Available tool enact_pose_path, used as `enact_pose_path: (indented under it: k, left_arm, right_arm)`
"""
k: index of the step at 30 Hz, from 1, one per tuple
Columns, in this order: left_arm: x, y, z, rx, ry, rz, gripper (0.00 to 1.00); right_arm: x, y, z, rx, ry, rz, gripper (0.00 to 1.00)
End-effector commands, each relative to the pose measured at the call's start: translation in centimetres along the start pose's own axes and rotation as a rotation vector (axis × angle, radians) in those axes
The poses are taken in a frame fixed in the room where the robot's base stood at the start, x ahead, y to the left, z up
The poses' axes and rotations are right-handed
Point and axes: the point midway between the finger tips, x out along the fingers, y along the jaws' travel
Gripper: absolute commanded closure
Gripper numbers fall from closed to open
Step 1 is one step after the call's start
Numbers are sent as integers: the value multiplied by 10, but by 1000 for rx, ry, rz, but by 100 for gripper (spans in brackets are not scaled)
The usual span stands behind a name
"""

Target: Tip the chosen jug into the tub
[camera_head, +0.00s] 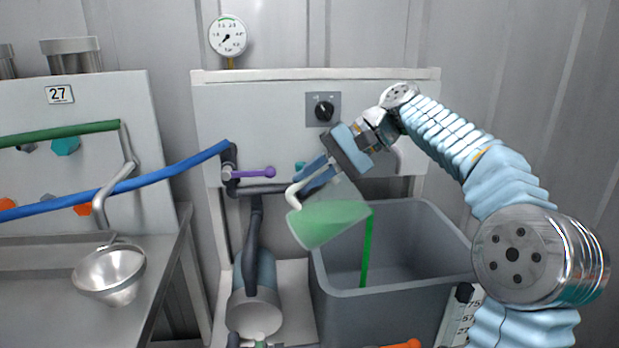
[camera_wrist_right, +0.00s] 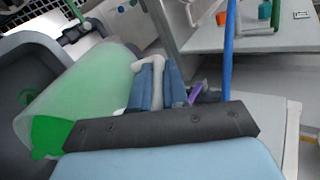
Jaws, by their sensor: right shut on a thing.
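The jug (camera_head: 325,222) is see-through with green liquid in it and a white handle. It is tilted over the left part of the grey tub (camera_head: 395,289). A green stream (camera_head: 367,250) falls from its right-hand lip into the tub. My right gripper (camera_head: 308,176) is shut on the handle and holds the jug up, above the tub's rim. In the right wrist view the jug (camera_wrist_right: 78,92) lies left of the fingers (camera_wrist_right: 158,82), with green liquid at its lower end. The tub's floor is mostly hidden in the head view. My left gripper is out of view.
A panel with a dial knob (camera_head: 323,107) and a gauge (camera_head: 229,36) stands behind the tub. A purple-handled valve (camera_head: 250,173) and blue hose (camera_head: 120,188) are left of the jug. A steel funnel (camera_head: 110,272) sits by the left bench. An orange-handled part lies at the front.

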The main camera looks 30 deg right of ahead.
Motion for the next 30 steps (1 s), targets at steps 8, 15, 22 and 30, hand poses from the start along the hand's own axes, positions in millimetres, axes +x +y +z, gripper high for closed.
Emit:
enact_pose_path:
  k: [8,15,22,30]
  left_arm:
    - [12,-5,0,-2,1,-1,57]
    - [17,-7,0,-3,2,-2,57]
    - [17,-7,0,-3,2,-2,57]
    - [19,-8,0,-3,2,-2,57]
  right_arm:
    - [-5,8,-2,1,-19,-92,100]
    - [-10,9,-2,0,-31,-152,100]
    - [-11,8,-2,-1,-33,-161,100]
    - [-11,10,-2,0,-35,-168,100]
